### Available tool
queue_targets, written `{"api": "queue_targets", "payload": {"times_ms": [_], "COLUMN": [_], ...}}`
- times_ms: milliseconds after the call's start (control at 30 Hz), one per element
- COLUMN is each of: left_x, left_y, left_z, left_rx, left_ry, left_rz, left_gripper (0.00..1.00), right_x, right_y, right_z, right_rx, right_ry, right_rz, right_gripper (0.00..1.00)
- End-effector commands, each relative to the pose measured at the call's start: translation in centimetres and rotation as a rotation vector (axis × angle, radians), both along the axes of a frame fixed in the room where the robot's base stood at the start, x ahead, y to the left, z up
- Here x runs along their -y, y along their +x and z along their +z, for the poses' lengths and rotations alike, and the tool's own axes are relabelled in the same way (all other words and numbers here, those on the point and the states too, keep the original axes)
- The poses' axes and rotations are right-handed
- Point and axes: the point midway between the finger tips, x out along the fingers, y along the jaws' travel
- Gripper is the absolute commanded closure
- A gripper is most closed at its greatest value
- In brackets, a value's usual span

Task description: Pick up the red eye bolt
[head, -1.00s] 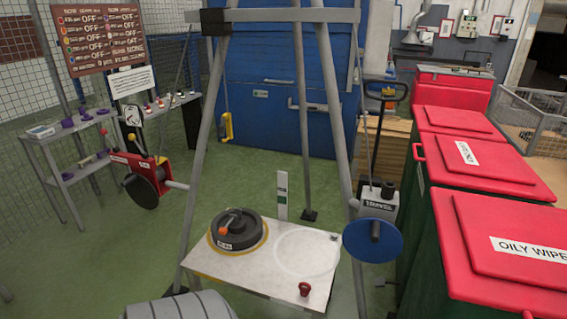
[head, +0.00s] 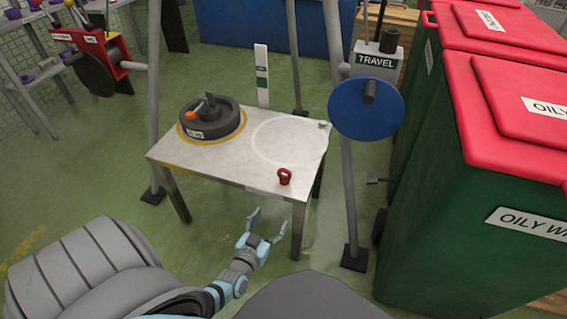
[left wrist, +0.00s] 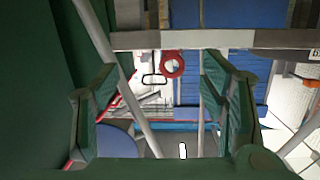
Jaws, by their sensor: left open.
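The red eye bolt (head: 284,180) stands upright near the front right corner of the white-topped table (head: 225,168). My left gripper (head: 268,227) is open and empty in front of the table, below the tabletop and a little nearer to me than the bolt. In the left wrist view the eye bolt's ring (left wrist: 173,55) shows between the spread fingers of my left gripper (left wrist: 157,64), farther off and apart from them. The table's edge (left wrist: 235,39) runs across the top of that view. My right gripper is in neither view.
A dark round weight (head: 212,122) with an orange part sits on the table's left half. A frame leg with a blue disc (head: 350,112) stands close right of the table. Green bins with red lids (head: 470,215) fill the right. Green floor is clear before the table.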

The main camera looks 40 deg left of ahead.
Motion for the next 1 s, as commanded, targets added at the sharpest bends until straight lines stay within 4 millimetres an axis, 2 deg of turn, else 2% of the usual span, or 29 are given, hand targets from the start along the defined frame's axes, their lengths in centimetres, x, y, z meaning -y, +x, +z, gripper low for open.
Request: {"api": "queue_targets", "payload": {"times_ms": [33,67,200,467,700,800,1000], "left_x": [-0.8,-1.2,-2.5,-4.6,-5.4,-5.8,-6.4], "left_y": [1.0,1.4,3.4,9.6,12.2,13.8,15.6], "left_z": [-0.6,0.2,2.2,2.3,2.6,2.6,2.7], "left_rx": [0.079,0.119,0.2,0.197,0.195,0.194,0.191], "left_ry": [0.011,0.015,0.026,0.024,0.023,0.024,0.023], "left_rz": [0.026,0.041,0.074,0.072,0.07,0.07,0.068], "left_gripper": [0.34,0.34,0.34,0.34,0.34,0.34,0.34], "right_x": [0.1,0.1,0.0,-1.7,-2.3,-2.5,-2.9], "right_y": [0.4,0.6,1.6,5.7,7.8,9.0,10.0], "right_z": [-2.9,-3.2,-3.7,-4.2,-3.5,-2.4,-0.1], "right_rx": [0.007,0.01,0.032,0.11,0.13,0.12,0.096], "right_ry": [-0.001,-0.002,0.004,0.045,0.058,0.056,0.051], "right_rz": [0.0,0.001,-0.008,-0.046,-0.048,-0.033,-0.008], "right_gripper": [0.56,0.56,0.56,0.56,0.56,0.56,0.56]}}
